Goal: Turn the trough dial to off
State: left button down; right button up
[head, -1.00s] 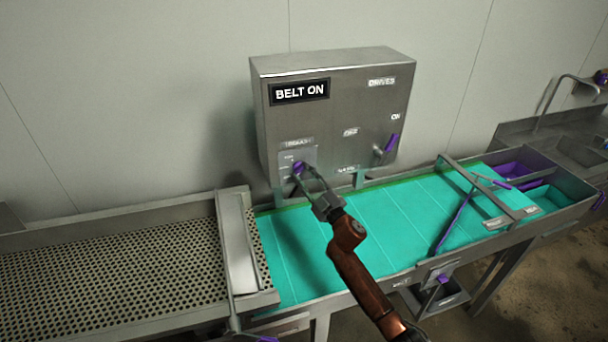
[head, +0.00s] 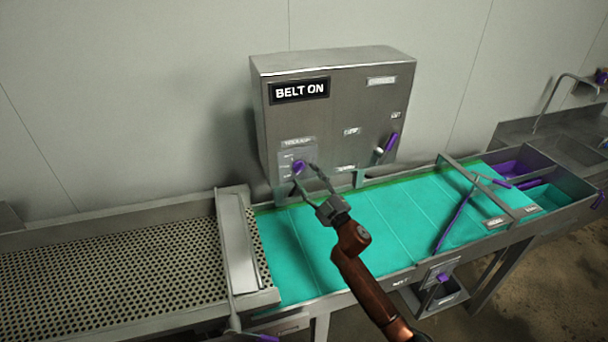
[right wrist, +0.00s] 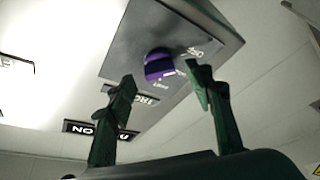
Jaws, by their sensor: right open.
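The trough dial is a purple knob (head: 299,167) on a small plate (head: 285,160) at the lower left of the grey control box (head: 340,110). It also shows in the right wrist view as a purple knob (right wrist: 158,66) on a grey plate (right wrist: 180,50). My right gripper (head: 305,180) is open just in front of and below the dial. In the right wrist view its fingers (right wrist: 160,95) are spread wide, with the dial ahead between them and apart from them. The plate lettering is too blurred to read surely. My left gripper is not in view.
A BELT ON display (head: 299,90) is at the box's upper left. A purple-handled lever (head: 391,142) is on its right. Below runs a teal belt (head: 400,225) with a purple rod (head: 455,222). A perforated metal table (head: 110,260) is at left.

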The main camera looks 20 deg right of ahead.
jog(key=v, duration=0.9)
jog(key=shift+s+d, duration=0.2)
jog(key=shift+s, duration=0.1)
jog(key=shift+f, duration=0.15)
